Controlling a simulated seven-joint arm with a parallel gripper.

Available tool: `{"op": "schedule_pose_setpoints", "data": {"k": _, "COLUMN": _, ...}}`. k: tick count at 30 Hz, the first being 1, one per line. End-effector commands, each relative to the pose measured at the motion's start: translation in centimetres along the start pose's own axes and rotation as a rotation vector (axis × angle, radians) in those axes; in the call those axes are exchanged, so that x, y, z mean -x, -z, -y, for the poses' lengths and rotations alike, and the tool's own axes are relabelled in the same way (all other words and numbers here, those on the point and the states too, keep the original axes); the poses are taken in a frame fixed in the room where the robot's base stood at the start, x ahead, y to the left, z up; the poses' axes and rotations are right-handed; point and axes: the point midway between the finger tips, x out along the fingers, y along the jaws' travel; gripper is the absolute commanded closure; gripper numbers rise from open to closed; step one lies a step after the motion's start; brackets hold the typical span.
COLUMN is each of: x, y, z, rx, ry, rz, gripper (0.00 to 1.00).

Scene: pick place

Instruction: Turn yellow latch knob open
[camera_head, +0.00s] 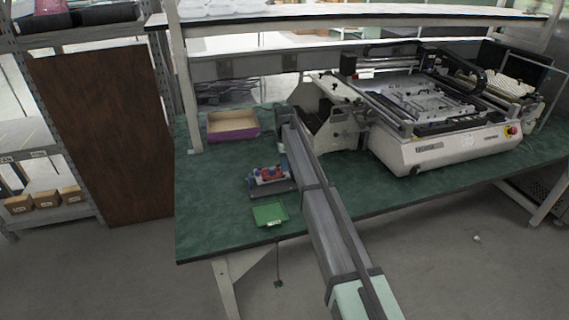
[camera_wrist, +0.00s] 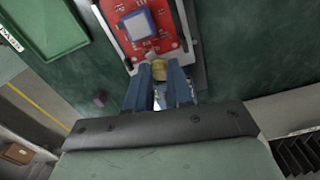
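The yellow latch knob (camera_wrist: 159,70) is at the lower edge of a red circuit board (camera_wrist: 150,32) with a white and blue square part on it. My gripper (camera_wrist: 160,75) has its two blue fingers apart, one on each side of the knob, very close to it. I cannot tell whether they touch or grip it. The red board sits in a light-coloured fixture (camera_wrist: 190,35) on the green bench. In the head view, the red board (camera_head: 270,173) shows left of my arm; the knob and my fingers cannot be made out there.
A green tray (camera_head: 269,214) lies just in front of the fixture; it also shows in the wrist view (camera_wrist: 48,25). A purple-sided open box (camera_head: 233,135) stands behind on the green bench (camera_head: 205,210). A large white machine (camera_head: 430,150) fills the right side. The bench's left part is clear.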

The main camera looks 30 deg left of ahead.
Motion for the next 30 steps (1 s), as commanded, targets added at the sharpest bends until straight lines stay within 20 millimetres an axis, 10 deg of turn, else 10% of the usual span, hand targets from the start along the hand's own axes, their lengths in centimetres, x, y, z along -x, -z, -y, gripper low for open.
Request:
{"op": "schedule_pose_setpoints", "data": {"k": 6, "x": 0.01, "y": 0.00, "z": 0.00, "rx": 0.000, "ry": 0.000, "rz": 0.000, "gripper": 1.00}}
{"op": "schedule_pose_setpoints", "data": {"k": 30, "x": 0.02, "y": 0.08, "z": 0.02, "rx": 0.394, "ry": 0.000, "rz": 0.000, "gripper": 1.00}}
